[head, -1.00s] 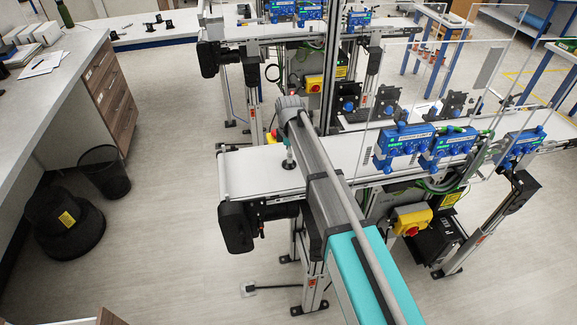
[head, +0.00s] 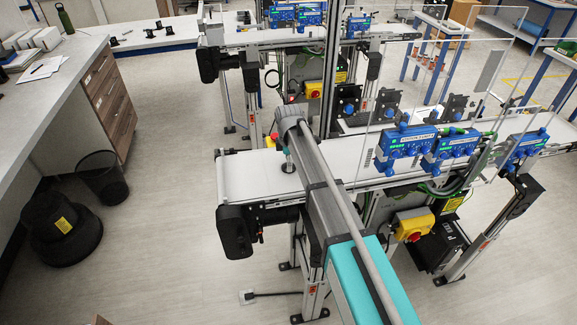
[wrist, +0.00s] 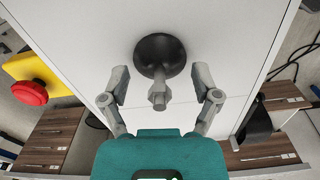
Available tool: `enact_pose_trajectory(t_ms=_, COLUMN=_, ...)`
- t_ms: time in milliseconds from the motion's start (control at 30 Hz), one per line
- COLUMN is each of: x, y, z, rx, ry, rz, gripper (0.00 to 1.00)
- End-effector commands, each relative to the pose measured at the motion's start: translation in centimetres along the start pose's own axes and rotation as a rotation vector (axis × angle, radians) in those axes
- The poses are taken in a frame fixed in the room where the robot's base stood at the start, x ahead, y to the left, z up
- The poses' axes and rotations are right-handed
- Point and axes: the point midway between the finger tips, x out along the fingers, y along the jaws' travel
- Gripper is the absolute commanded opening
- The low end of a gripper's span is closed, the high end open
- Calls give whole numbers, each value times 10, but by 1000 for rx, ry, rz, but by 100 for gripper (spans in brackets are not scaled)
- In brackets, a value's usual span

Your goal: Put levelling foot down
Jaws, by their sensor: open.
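The levelling foot (wrist: 160,54) has a round black base and a metal stud with a nut. In the wrist view it is on the white conveyor belt (wrist: 215,25), base away from me and stud towards me. My gripper (wrist: 160,79) is open, with one finger on each side of the stud and a visible gap at both. In the head view the foot (head: 288,167) shows as a small dark disc on the near conveyor's belt (head: 245,178), just below the end of my arm. My fingers are mostly hidden there.
A red emergency stop on a yellow box (wrist: 35,88) is left of the belt in the wrist view. Blue sensor units (head: 405,145) and clear panels stand along the conveyor to the right. The belt's left end is clear.

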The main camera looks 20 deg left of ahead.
Motion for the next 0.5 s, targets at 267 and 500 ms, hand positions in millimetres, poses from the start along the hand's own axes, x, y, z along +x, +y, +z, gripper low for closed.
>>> enact_pose_trajectory(t_ms=267, x=0, y=0, z=0, rx=0, ry=0, rz=0, gripper=37)
enact_pose_trajectory(t_ms=500, x=0, y=0, z=0, rx=-1, ry=0, rz=-1, gripper=0)
